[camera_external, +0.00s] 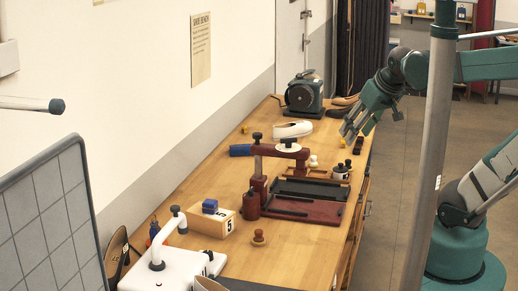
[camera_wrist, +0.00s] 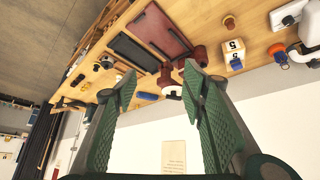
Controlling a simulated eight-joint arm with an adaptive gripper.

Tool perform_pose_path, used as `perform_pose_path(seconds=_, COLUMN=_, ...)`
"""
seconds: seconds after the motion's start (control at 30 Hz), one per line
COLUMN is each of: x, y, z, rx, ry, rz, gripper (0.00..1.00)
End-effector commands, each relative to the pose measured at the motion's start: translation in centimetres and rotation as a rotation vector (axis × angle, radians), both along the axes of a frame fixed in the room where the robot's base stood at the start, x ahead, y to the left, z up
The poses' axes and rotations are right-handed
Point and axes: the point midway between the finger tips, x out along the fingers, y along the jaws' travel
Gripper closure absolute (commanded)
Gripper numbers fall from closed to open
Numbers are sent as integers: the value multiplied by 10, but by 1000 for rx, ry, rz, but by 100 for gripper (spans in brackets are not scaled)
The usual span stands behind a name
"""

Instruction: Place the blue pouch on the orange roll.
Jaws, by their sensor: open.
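A small blue block-like item (camera_external: 210,206), perhaps the pouch, sits on a wooden box (camera_external: 228,222) marked 5; it also shows in the wrist view (camera_wrist: 236,65). A blue cylinder (camera_external: 241,150) lies farther back on the bench, also in the wrist view (camera_wrist: 148,96). No clear orange roll shows. A small orange item (camera_wrist: 277,48) lies beside the box in the wrist view; I cannot tell what it is. My gripper (camera_external: 357,122) is open and empty near the bench's far right edge, away from the blue items. Its spread fingers frame the wrist view (camera_wrist: 157,84).
A dark red press (camera_external: 284,152) stands mid-bench beside a dark red tray (camera_external: 308,208). A white-based device (camera_external: 172,271) is at the near end and a green machine (camera_external: 304,94) at the far end. A grey pole crosses in front of my arm. Bare wood (camera_external: 290,255) shows at front right.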

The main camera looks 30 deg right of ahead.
Motion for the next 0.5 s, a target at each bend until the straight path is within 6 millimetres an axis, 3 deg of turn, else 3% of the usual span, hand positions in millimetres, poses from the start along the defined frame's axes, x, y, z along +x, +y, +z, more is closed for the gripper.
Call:
perform_pose_path(seconds=0.2, x=-19, y=-14, z=-10, rx=5, ry=-27, rz=-37, gripper=58)
perform_pose_path(seconds=0.5, x=-22, y=-17, z=-12, rx=5, ry=-34, rz=-47, gripper=58)
